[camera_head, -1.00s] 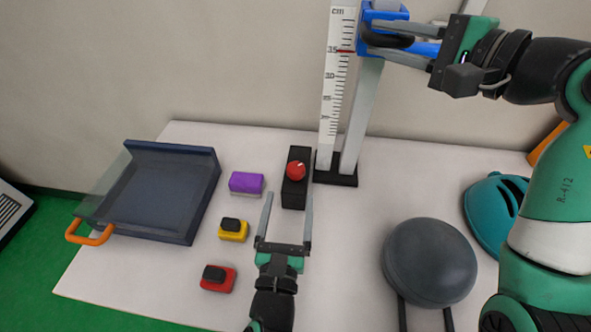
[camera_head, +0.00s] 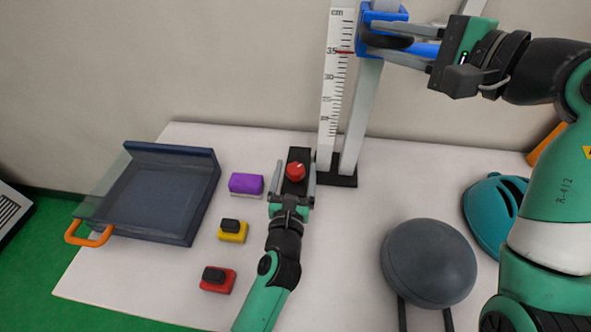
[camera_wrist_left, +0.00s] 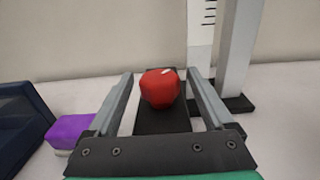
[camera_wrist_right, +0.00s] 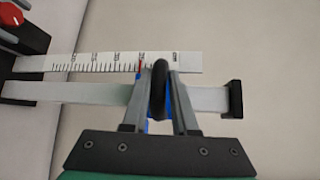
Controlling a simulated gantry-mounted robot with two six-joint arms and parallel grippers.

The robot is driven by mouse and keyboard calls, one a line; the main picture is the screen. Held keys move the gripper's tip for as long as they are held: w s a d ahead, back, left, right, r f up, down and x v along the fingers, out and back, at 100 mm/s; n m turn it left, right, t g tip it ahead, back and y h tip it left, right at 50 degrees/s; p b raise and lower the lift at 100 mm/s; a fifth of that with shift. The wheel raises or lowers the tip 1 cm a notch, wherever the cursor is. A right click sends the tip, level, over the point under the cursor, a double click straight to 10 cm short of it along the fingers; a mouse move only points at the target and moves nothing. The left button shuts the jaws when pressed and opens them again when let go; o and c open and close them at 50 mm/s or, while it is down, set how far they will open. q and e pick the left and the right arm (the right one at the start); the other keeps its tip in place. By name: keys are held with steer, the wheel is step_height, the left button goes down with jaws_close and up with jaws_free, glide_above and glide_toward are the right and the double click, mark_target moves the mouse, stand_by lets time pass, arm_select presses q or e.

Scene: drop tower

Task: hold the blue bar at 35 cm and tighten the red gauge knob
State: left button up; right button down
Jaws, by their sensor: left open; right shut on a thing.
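The blue bar (camera_head: 424,49) is up on the upright post beside the white scale (camera_head: 337,85). A red pointer mark (camera_head: 345,52) lines up with the 35 label. My right gripper (camera_head: 372,40) is shut on the black grip of the blue bar; the grip (camera_wrist_right: 159,88) shows between its fingers in the right wrist view. The red gauge knob (camera_head: 296,170) sits on a black box (camera_head: 299,155). My left gripper (camera_head: 294,166) is open, with one finger on each side of the knob. In the left wrist view the knob (camera_wrist_left: 160,88) shows between the fingers, with visible gaps.
Purple (camera_head: 246,183), yellow (camera_head: 233,231) and red (camera_head: 218,280) blocks lie left of my left arm. A grey round pad (camera_head: 430,262) and teal object (camera_head: 488,215) are at right.

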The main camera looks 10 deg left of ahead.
arm_select(q)
steer(key=shift+w, duration=0.15)
steer(key=c, duration=1.4)
steer(key=shift+f+m+h, duration=0.2)
steer(key=shift+m+h, duration=0.2)
steer(key=shift+h, duration=0.2)
jaws_close()
steer(key=shift+o, duration=0.2)
jaws_free()
steer(key=shift+m+h, duration=0.3)
steer(key=shift+h, duration=0.2)
steer(key=o, duration=1.4)
steer(key=shift+r, duration=0.15)
steer(key=shift+c, duration=0.2)
steer(key=s, duration=0.4)
steer(key=s+a, duration=0.1)
steer(key=s, duration=0.7)
steer(key=shift+a, duration=0.2)
